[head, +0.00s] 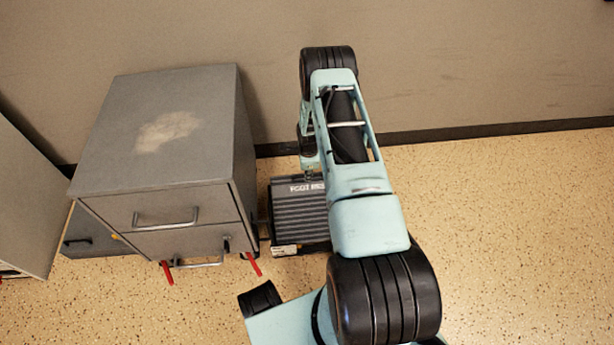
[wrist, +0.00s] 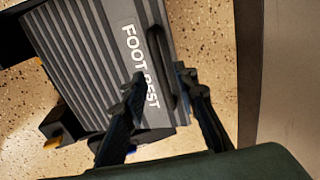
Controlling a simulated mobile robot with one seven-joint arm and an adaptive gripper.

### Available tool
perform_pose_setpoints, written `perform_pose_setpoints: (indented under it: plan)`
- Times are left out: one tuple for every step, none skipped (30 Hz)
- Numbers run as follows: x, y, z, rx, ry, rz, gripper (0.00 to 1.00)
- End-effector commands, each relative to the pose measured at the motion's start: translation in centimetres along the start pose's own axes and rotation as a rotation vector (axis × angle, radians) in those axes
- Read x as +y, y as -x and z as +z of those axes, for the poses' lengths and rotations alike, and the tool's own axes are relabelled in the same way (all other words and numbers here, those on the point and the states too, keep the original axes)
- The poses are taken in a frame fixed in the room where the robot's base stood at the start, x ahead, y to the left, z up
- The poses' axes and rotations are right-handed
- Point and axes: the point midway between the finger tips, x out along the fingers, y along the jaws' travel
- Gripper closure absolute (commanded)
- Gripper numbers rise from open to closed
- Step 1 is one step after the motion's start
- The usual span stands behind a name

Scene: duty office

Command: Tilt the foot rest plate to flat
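The foot rest has a dark grey ribbed plate (head: 298,215) with white "FOOT REST" lettering. It stands on the floor beside the cabinet, and my arm hides its right part in the head view. In the wrist view the plate (wrist: 85,60) shows its ribs, the lettering and a long dark slot near one edge. My gripper (wrist: 159,74) is open, with one finger over the lettering and the other at the plate's slotted edge. I cannot tell whether the fingers touch the plate. The plate's exact tilt is hard to judge.
A grey drawer cabinet (head: 165,130) with red feet stands close to the left of the foot rest. The wall (head: 480,60) with its dark skirting (head: 500,130) runs behind. The speckled floor (head: 520,230) to the right is clear.

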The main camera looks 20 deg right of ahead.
Motion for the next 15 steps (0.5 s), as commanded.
perform_pose_setpoints:
  plan:
    - [0.1,-1.0,0.0,0.000,0.000,0.000,0.73]
    - [0.1,-1.2,0.0,0.000,0.000,0.000,0.73]
    - [0.0,-1.6,0.0,0.000,-0.001,0.000,0.73]
    - [0.0,-1.7,0.0,0.000,-0.001,0.000,0.73]
    - [0.0,-1.9,0.0,0.000,-0.001,0.000,0.73]
    - [0.0,-2.0,0.0,0.000,-0.001,0.001,0.73]
    - [0.0,-2.1,0.0,0.000,-0.001,0.001,0.73]
    - [0.0,-2.1,0.0,0.000,0.000,0.001,0.73]
    - [0.0,-2.1,0.0,0.000,0.000,0.001,0.73]
    - [0.0,-2.1,0.0,0.000,0.000,0.000,0.73]
    - [0.0,-2.1,0.0,0.000,0.000,0.000,0.73]
    - [0.0,-2.1,0.0,0.000,0.000,0.000,0.73]
    - [0.0,-2.1,0.0,0.000,0.000,0.000,0.73]
    - [0.0,-2.1,0.0,0.000,0.000,0.000,0.73]
    - [0.0,-2.1,0.0,0.000,0.000,0.000,0.73]
